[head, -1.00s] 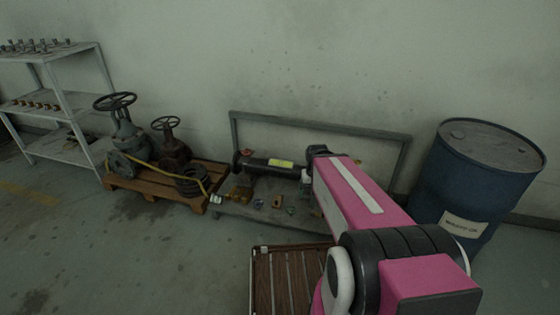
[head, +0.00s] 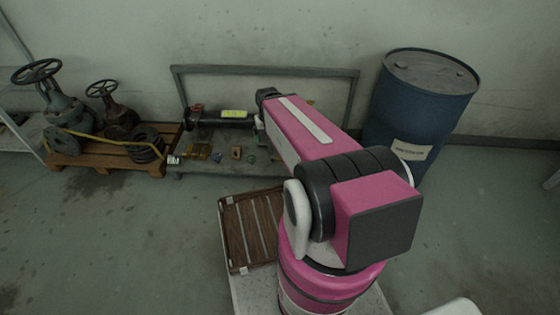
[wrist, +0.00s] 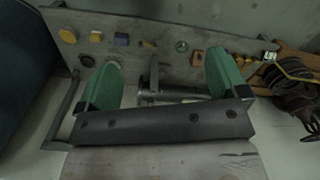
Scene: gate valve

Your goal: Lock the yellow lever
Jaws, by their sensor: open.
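A dark pipe assembly (head: 215,121) with a yellow-green label lies along the back of the low grey bench (head: 190,170). A small yellow bit (head: 311,103) shows just behind my arm at its right; I cannot tell whether it is the yellow lever. In the wrist view my gripper (wrist: 163,62) has its two green fingers wide apart with nothing held. A metal fitting and pipe (wrist: 155,92) show between and beyond the fingers. I cannot tell how far they are from the fingertips. My arm hides the gripper and the right part of the pipe in the head view.
Several small loose parts (head: 236,152) lie on the bench front. A wooden pallet (head: 160,165) with old valves stands left, a blue drum (head: 420,100) right. A grey frame rail (head: 260,70) runs behind the bench. A brown slatted crate (head: 250,230) is beside my arm's base.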

